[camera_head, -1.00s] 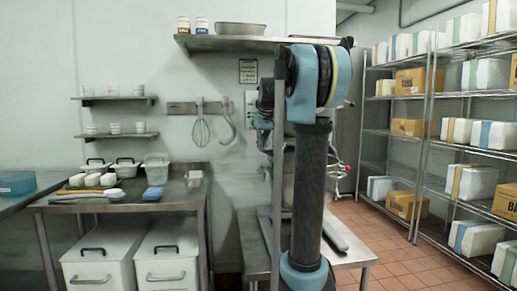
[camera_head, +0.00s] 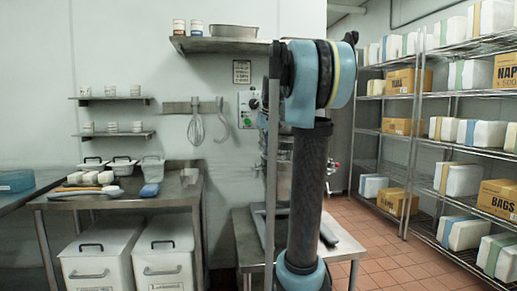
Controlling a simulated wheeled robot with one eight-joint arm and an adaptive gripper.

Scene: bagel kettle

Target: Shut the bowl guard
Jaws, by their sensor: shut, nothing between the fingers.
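A mixer-like steel machine (camera_head: 284,170) stands on a low steel table (camera_head: 343,243). My arm's column and upper joint stand right in front of it and hide most of it. A small metal fitting with a red part (camera_head: 332,169) shows just right of my arm. I cannot tell whether it belongs to the bowl guard. The bowl and the rest of the guard are hidden, so the guard's position cannot be told. My gripper is not visible.
A steel worktable (camera_head: 130,199) with tubs and a blue scoop stands left, with white bins (camera_head: 100,255) below. A wall shelf (camera_head: 222,44) hangs above the machine. Wire racks of boxes (camera_head: 470,130) line the right. Tiled floor (camera_head: 385,240) is clear between.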

